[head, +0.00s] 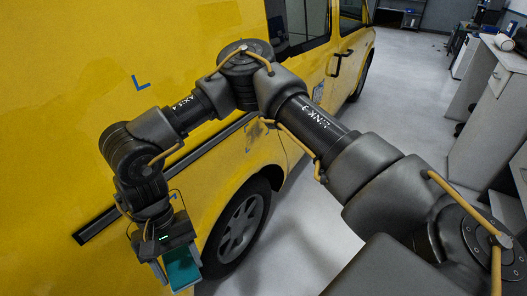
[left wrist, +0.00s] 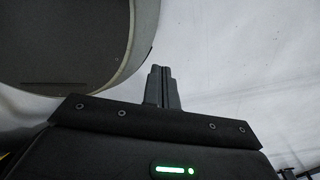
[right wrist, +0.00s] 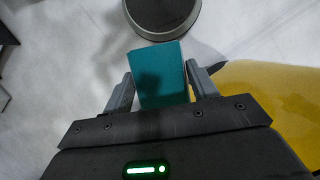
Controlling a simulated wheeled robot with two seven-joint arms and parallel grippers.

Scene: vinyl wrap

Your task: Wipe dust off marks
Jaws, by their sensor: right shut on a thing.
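My right gripper (head: 177,265) is shut on a teal block (head: 183,269), low beside the yellow van (head: 60,110). In the right wrist view the teal block (right wrist: 160,72) sits between the two fingers (right wrist: 160,88). A blue corner mark (head: 141,84) is on the van's side, above my right arm.
The van's front wheel (head: 240,232) is right of the right gripper. A dark trim strip (head: 95,226) runs along the van's side. Grey floor (head: 415,75) is clear between the van and the white cabinets (head: 488,103) at the right.

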